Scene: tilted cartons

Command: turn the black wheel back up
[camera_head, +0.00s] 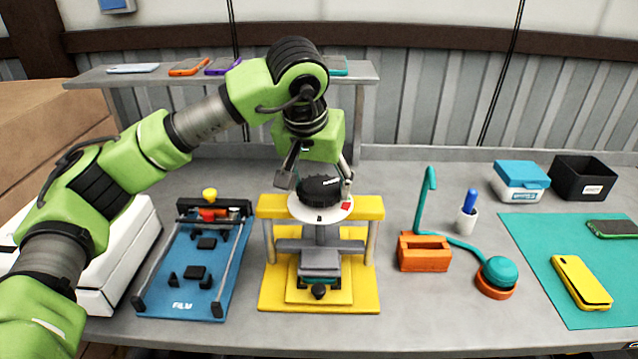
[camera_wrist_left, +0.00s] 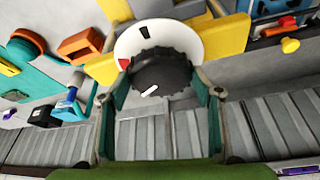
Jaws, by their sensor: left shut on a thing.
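The black wheel (camera_head: 319,189) is a ribbed knob on a white dial disc (camera_head: 306,213) at the top of the yellow press (camera_head: 372,207). The disc has a red mark at its right front and a black mark at the front. In the left wrist view the black wheel (camera_wrist_left: 160,72) shows a white pointer line, turned away from both marks on the white disc (camera_wrist_left: 185,38). My left gripper (camera_head: 318,186) comes down from above with its fingers on either side of the wheel, shut on it. The wrist view shows the same gripper (camera_wrist_left: 160,88). My right gripper is not in view.
A blue fixture board (camera_head: 180,285) stands left of the press. A teal mat (camera_head: 545,240) holds phones. A shelf (camera_head: 240,77) runs behind.

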